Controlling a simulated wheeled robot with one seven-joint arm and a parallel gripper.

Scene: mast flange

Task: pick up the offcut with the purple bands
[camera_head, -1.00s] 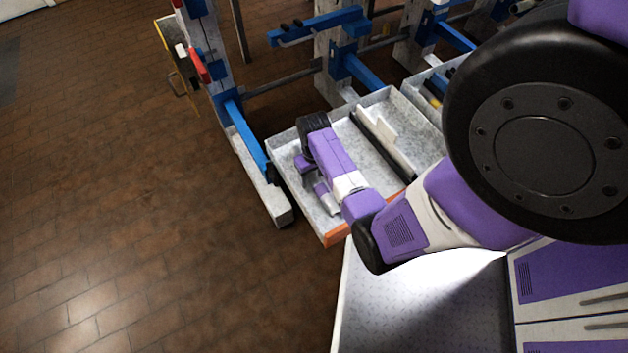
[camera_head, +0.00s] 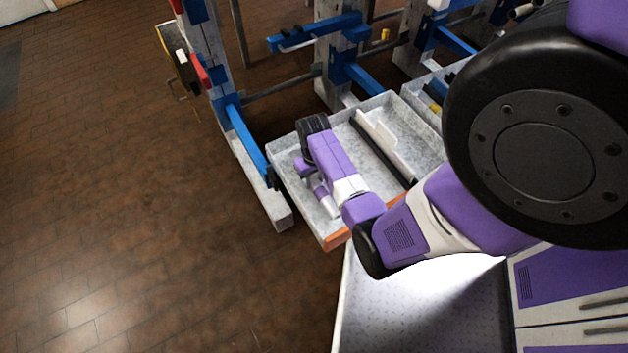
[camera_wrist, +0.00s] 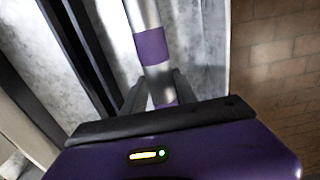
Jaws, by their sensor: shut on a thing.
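The offcut (camera_wrist: 152,48) is a slim shiny metal tube with purple bands, seen in the wrist view. My gripper (camera_wrist: 158,90) is shut on it, with one dark finger on each side of the tube near a purple band. The tube runs away from my gripper toward the top of the picture. Its far end is out of that view. In the head view my purple and white arm reaches over a grey metal tray (camera_head: 400,115), and my fingers cannot be made out clearly there.
A dark bar and a white strip (camera_head: 378,130) lie in the tray, beside my arm. A rack with blue arms (camera_head: 248,140) stands behind and left of the tray. A second tray (camera_head: 425,88) sits to the right. Brown floor is open at left.

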